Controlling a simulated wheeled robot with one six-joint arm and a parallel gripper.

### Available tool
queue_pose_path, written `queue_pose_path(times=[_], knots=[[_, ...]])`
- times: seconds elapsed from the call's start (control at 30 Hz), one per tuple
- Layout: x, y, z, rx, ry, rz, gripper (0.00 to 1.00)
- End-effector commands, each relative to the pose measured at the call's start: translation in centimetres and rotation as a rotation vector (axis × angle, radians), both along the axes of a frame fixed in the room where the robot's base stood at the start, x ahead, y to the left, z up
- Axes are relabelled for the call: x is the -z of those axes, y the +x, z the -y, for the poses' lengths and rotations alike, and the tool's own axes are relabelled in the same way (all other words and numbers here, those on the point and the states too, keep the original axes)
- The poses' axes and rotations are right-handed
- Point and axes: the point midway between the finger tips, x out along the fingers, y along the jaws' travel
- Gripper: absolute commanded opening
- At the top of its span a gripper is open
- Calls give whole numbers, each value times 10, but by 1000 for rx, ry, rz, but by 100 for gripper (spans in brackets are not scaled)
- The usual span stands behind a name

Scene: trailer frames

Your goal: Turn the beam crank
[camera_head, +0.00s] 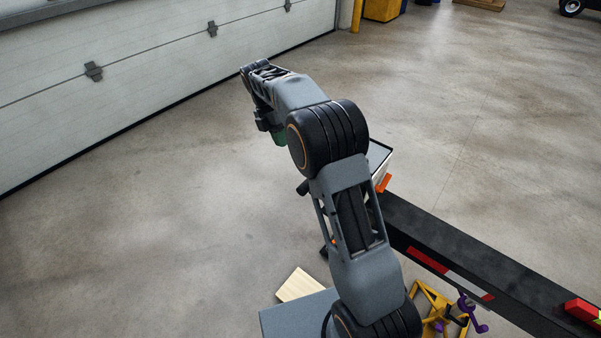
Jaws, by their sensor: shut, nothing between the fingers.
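A purple crank-shaped handle (472,310) shows at the lower right, beside a yellow frame (436,305) under the dark trailer beam (455,255). I cannot tell for sure that it is the beam crank. My arm rises from the bottom and bends away to the upper left. My gripper (264,121) hangs at its far end as a dark shape, partly hidden by my own arm. It is shut and empty, away from the purple handle. A small green part (279,138) shows beside it; I cannot tell what it belongs to.
The beam carries red-and-white marking (440,268) and a red block (583,311). A light open box (379,155) stands behind my arm, with an orange part (384,183). A wooden board (300,286) lies low. The floor left of my arm is clear up to the white door (130,95).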

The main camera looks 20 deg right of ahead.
Motion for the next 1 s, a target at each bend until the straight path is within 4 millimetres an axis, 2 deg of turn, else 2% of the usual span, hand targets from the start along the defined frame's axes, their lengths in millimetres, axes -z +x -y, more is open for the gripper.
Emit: queue_pose_path(times=[0.1,0.27,0.7,1.0], knots=[[7,4,-2,-55,10,-28,0],[24,0,2,-75,14,-40,0],[98,-26,19,-73,13,-39,0],[96,-53,37,-72,14,-35,0]])
